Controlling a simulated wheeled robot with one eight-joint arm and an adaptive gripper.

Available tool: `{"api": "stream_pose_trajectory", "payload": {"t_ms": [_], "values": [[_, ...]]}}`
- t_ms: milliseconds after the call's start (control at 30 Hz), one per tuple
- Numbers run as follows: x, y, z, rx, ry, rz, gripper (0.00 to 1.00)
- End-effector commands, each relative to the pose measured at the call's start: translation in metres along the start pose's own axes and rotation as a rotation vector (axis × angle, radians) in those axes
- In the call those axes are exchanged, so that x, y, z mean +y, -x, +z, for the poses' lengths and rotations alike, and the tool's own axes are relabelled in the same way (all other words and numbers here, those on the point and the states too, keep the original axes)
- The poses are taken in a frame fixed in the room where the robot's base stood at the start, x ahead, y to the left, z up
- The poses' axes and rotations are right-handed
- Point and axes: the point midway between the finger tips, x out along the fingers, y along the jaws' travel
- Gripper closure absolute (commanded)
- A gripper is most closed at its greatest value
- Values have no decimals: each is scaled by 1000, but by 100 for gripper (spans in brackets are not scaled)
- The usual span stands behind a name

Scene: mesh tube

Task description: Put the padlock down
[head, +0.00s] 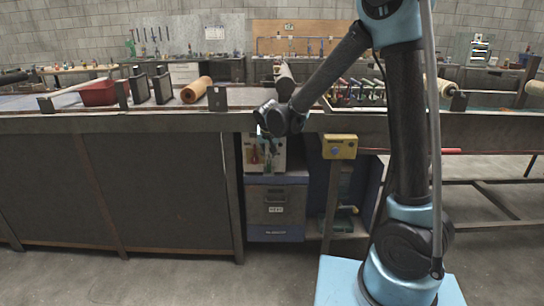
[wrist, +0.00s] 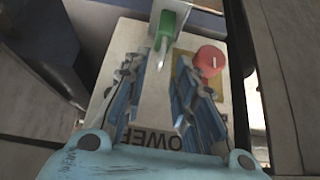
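I cannot make out a padlock in either view. My gripper (wrist: 159,78) shows its two blue-and-grey fingers apart in the wrist view, with a pale surface behind and no clear object held between them. In the head view my gripper (head: 263,134) points down at the bench's front edge, in front of a pale box (head: 272,158). In the wrist view the pale panel (wrist: 113,45) carries a red round knob (wrist: 209,60) to the right of the fingertips and a green-handled part (wrist: 165,28) beyond them. Part of the lettering "OWER" shows near my gripper's base.
A long workbench (head: 110,122) crosses the head view. On it are a red bin (head: 97,93), a tan roll (head: 196,90) and dark upright plates (head: 162,86). Below are a grey drawer cabinet (head: 274,205) and a yellow box (head: 339,147). The front floor is clear.

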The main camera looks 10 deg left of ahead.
Motion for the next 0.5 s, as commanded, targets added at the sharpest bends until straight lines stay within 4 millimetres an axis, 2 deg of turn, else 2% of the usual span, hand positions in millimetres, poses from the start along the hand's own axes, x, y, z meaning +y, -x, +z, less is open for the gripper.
{"api": "stream_pose_trajectory", "payload": {"t_ms": [500], "values": [[0,70,0,0,1,1,74]]}}
